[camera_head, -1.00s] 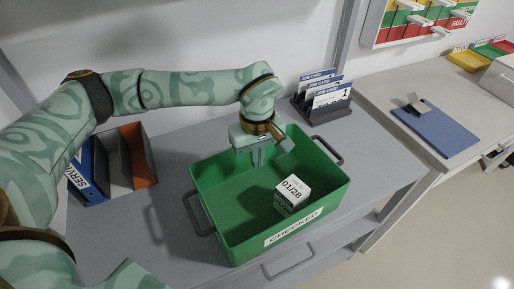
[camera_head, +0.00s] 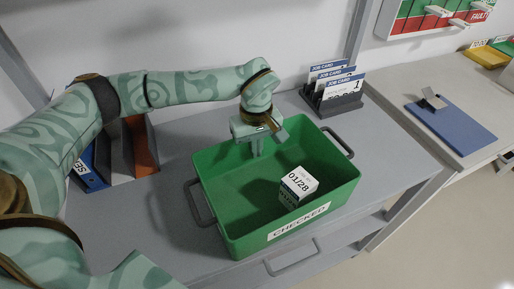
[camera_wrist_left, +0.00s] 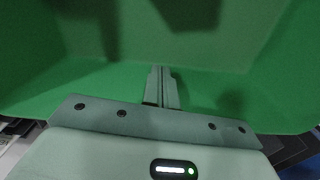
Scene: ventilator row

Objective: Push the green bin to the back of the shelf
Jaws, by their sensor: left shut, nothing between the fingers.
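The green bin (camera_head: 232,222), labelled CHECKED, stands on the grey shelf top (camera_head: 182,232). It is open at the top, with a dark handle at each end. A white box marked 01/28 (camera_head: 298,186) sits inside it. My left gripper (camera_head: 257,151) is shut and empty, its fingers pointing down at the far side of the bin, in front of the inner far wall. In the left wrist view the closed fingers (camera_wrist_left: 162,88) show against the green bin (camera_wrist_left: 215,50). Whether they touch the wall, I cannot tell. My right gripper is not in view.
A job card holder (camera_head: 338,101) stands behind the bin at the right. Upright folders (camera_head: 136,146) stand at the left, under my left arm. The wall closes off the back. A neighbouring bench (camera_head: 405,85) at the right carries a blue board (camera_head: 450,128).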

